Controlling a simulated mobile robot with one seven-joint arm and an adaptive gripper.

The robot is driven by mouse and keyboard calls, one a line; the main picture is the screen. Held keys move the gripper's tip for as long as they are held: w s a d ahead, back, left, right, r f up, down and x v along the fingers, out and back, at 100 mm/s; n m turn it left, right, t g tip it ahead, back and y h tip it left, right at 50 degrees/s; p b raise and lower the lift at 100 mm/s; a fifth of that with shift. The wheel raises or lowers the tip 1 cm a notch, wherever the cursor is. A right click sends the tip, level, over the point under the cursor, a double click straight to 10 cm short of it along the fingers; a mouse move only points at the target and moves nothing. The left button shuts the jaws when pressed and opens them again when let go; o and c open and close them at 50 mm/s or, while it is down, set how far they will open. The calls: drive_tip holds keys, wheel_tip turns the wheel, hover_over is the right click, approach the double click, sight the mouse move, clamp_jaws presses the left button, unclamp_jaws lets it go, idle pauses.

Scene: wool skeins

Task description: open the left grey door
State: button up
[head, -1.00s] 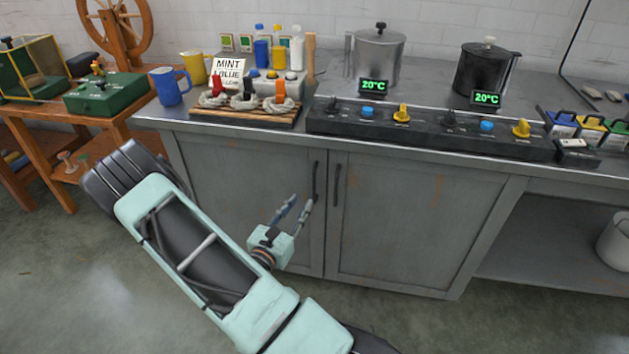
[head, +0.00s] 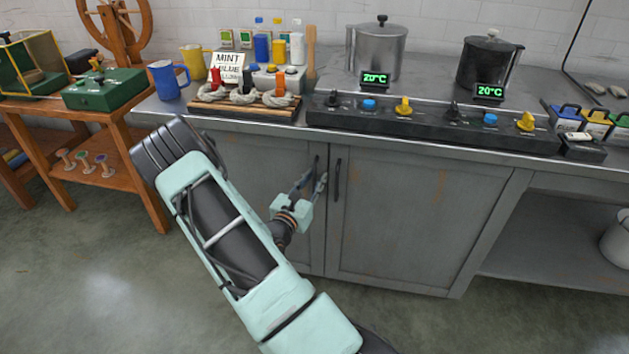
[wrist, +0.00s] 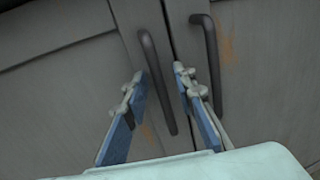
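The left grey door (head: 245,170) is shut in the cabinet under the counter, partly hidden by my arm. Its dark bar handle (wrist: 157,82) runs along its right edge; in the head view the handle (head: 317,168) is partly behind my gripper. My gripper (head: 312,178) is open. In the wrist view my gripper (wrist: 158,80) has its two blue-padded fingers spread, with the left door's handle showing between them. I cannot tell whether either finger touches it. The right grey door (head: 415,215) is also shut, and its handle (wrist: 208,62) is just right of my right finger.
Above the doors, the counter (head: 225,117) carries a rack of skeins (head: 245,108), a black control panel (head: 430,128) and two pots. A wooden side table (head: 110,135) stands at the left. The floor (head: 90,260) in front is clear.

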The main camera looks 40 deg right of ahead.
clamp_jaws()
drive_tip(key=shift+a, duration=0.15)
